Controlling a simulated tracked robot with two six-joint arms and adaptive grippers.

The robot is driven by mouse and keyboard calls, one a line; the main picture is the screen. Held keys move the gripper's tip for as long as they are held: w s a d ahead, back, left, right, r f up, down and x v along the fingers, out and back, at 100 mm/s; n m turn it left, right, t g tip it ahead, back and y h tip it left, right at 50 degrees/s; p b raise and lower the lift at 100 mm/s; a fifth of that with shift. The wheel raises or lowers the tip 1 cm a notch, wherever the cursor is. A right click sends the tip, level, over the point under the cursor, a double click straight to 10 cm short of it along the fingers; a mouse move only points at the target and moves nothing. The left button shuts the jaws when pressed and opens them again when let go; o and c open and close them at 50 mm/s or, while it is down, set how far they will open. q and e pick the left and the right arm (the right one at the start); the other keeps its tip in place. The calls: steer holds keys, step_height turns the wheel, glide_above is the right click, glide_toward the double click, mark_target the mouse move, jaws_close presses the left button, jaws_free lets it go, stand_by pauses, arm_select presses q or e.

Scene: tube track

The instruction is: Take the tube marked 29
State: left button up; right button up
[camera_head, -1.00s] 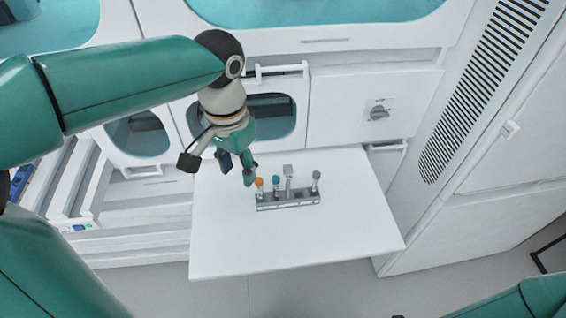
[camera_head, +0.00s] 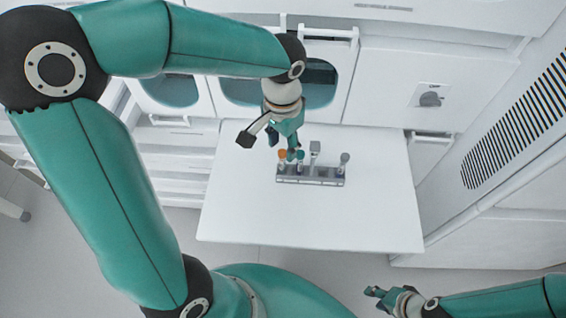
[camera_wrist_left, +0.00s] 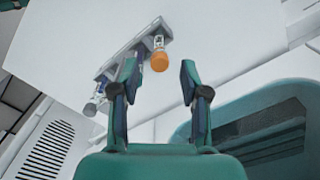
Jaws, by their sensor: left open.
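A grey rack (camera_head: 312,178) on the white table holds a tube with an orange cap (camera_head: 282,155), one with a teal cap (camera_head: 300,154), a grey square-topped one (camera_head: 315,147) and a grey-capped one (camera_head: 345,158). No number is readable. My left gripper (camera_head: 291,152) is above the rack's left end. In the left wrist view it is open and empty, and the orange cap (camera_wrist_left: 160,62) shows between its fingertips (camera_wrist_left: 159,74). The teal cap is not visible there; grey caps (camera_wrist_left: 92,106) show further left. My right gripper (camera_head: 376,292) is at the bottom, far from the rack.
The white table (camera_head: 250,220) is bare around the rack. A vented white cabinet (camera_head: 520,120) is at the right.

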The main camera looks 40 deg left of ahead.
mark_target(283, 160)
arm_select(q)
steer(key=shift+f, duration=3.2)
jaws_close()
